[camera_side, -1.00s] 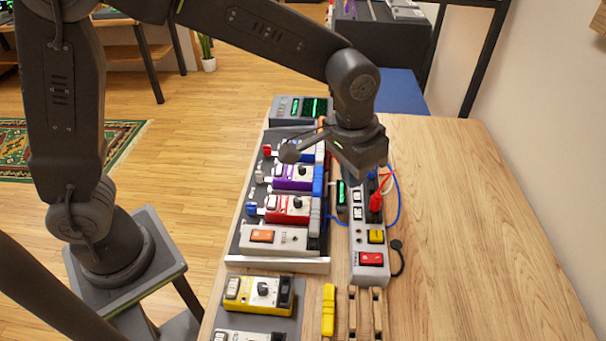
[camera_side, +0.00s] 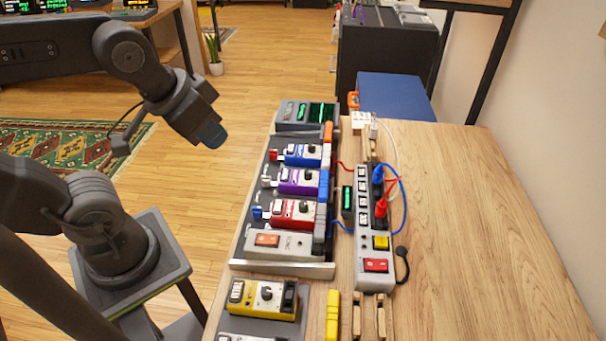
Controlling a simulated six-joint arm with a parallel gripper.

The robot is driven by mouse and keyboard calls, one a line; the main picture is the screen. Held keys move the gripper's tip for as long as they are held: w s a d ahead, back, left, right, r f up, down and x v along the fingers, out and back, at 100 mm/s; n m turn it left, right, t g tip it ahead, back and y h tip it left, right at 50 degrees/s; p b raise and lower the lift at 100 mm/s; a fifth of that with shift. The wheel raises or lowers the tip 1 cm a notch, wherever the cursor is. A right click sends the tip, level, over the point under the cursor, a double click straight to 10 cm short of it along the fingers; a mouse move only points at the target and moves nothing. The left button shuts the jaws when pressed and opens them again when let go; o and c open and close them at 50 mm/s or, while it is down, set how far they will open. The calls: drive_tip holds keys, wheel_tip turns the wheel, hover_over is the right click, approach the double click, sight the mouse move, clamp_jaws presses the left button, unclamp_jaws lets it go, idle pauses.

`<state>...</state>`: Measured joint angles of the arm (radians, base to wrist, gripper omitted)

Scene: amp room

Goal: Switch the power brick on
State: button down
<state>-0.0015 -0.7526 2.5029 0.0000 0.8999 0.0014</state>
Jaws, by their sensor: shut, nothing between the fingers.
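A grey box with an orange rocker switch (camera_side: 267,240) sits at the near end of the pedalboard (camera_side: 238,263); it looks like the power brick. I cannot tell the switch's position from here. A long grey power strip (camera_side: 374,284) lies just right of the board. My gripper (camera_side: 210,137) is shut and empty. It hangs in the air left of the board, clear of the brick and the strip.
Blue, purple and red pedals (camera_side: 293,213) stand on the board. A yellow pedal (camera_side: 263,297) lies in front. Blue and red plugs with loose cables (camera_side: 402,190) rise from the strip. The table's right side (camera_side: 480,230) is bare.

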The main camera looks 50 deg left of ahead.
idle(0.3)
drive_tip(key=m+g+h, duration=0.1)
drive_tip(key=m+g, duration=0.4)
drive_tip(key=m, duration=0.4)
hover_over(385, 263)
drive_tip(key=s+a, duration=0.1)
drive_tip(key=s, duration=0.1)
wheel_tip(385, 263, down, 10)
drive_tip(key=r, duration=0.1)
drive_tip(key=shift+w+a+f, duration=0.15)
drive_tip(key=shift+w+f, duration=0.05)
drive_tip(key=shift+w, duration=0.05)
drive_tip(key=f, duration=0.8)
drive_tip(key=w+d+f, duration=0.1)
drive_tip(key=f, duration=0.3)
drive_tip(key=shift+f, duration=0.35)
drive_tip(key=shift+w+f, duration=0.1)
drive_tip(key=shift+f, duration=0.5)
drive_tip(key=shift+f, duration=0.1)
